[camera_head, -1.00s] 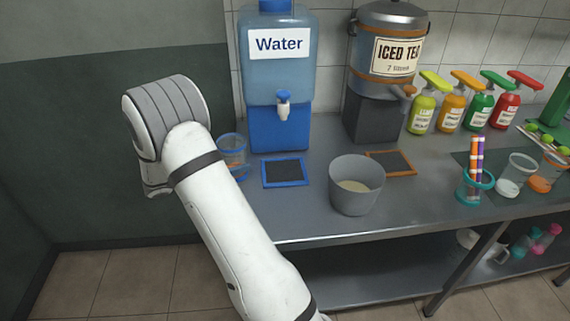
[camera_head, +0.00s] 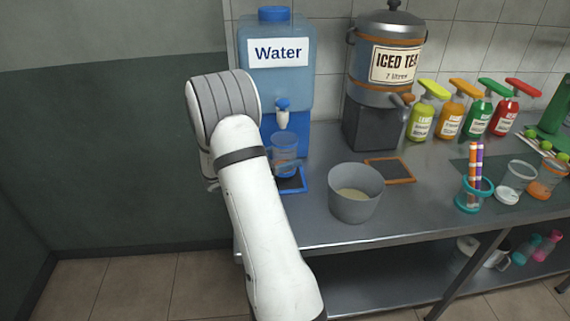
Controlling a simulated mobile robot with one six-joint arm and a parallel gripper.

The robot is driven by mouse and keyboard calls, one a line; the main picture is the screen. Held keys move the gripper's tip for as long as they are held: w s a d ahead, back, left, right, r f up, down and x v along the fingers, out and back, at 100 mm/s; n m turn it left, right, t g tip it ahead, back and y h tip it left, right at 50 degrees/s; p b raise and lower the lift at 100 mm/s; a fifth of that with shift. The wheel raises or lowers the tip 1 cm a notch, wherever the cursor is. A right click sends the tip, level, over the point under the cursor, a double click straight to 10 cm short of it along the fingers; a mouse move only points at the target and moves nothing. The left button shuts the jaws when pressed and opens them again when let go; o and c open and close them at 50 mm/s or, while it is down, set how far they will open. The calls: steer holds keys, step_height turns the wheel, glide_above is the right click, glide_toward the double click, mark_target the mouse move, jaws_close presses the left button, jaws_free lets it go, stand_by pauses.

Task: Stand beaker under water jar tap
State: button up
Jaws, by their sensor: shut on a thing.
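The clear beaker with a blue rim (camera_head: 285,143) is upright in front of the water jar (camera_head: 276,75). It is just below the jar's white tap with a blue top (camera_head: 282,115). The blue-framed dark mat (camera_head: 292,181) lies below the beaker and is partly covered by it and my arm. I cannot tell whether the beaker touches the mat. My gripper (camera_head: 274,163) is shut on the beaker from the left, mostly hidden behind my white arm.
A grey bucket (camera_head: 350,208) stands right of the mat. The iced tea dispenser (camera_head: 383,75) stands at the back, with an orange-framed mat (camera_head: 390,171) before it. Several pump bottles and cups stand further right. The counter's front edge is near the bucket.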

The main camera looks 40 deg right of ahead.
steer(key=shift+f, duration=1.35)
steer(key=shift+f, duration=0.2)
steer(key=o, duration=1.1)
steer(key=shift+r, duration=0.1)
